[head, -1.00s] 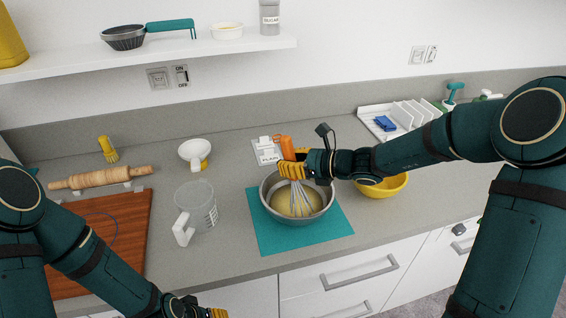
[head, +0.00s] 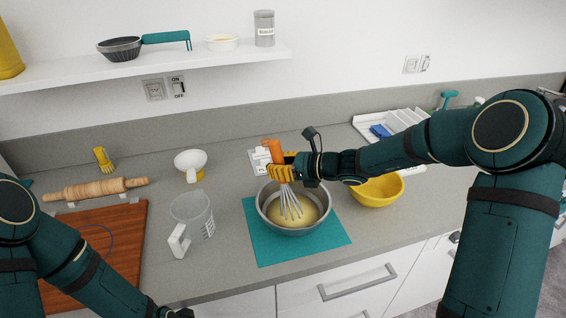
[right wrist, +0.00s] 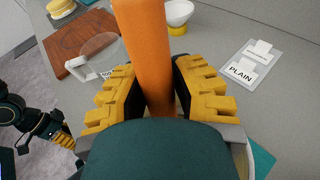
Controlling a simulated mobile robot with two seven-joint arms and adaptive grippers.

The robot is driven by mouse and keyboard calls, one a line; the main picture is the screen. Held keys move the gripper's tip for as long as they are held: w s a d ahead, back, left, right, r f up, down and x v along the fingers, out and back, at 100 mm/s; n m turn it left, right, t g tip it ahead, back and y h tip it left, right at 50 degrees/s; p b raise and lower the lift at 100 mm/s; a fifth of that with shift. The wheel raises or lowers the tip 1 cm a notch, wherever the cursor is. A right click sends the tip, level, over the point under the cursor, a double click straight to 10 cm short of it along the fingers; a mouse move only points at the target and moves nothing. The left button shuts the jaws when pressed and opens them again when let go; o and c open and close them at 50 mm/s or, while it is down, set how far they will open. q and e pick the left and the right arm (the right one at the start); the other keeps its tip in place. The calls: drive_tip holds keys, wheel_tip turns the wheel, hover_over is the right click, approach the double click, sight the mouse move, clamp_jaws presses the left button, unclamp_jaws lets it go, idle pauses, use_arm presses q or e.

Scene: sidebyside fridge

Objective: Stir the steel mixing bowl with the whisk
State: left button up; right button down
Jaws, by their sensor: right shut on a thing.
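The steel mixing bowl (head: 266,219) stands on a teal mat (head: 262,250) and holds a pale yellow mix. My right gripper (head: 282,173) is above the bowl's back left rim, shut on the whisk's orange handle (head: 272,150). The whisk's wires (head: 290,204) reach down inside the bowl, into or just over the mix; their tips are hard to make out. The handle tilts a little left. In the right wrist view the handle (right wrist: 147,50) stands between the yellow fingers (right wrist: 155,95). My left gripper (right wrist: 62,142) shows small there, away from the bowl; its jaws are unclear.
A yellow bowl (head: 378,190) stands close right of the steel bowl. A measuring jug (head: 190,212) is to the left, with a white cup (head: 190,162) behind it. A wooden board (head: 120,245) and rolling pin (head: 95,189) lie further left. A shelf (head: 130,70) hangs above.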

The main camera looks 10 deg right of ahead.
sight(274, 140)
drive_tip(key=shift+w+r+p, duration=0.15)
drive_tip(key=shift+r+p, duration=1.1)
drive_tip(key=shift+r, duration=0.35)
drive_tip(key=shift+w+a+r+p, duration=0.1)
drive_tip(key=shift+a+r+p, duration=0.05)
drive_tip(key=shift+r+p, duration=1.2)
drive_tip(key=shift+w+a+r+p, duration=0.15)
drive_tip(key=shift+r+p, duration=0.7)
drive_tip(key=shift+r, duration=0.65)
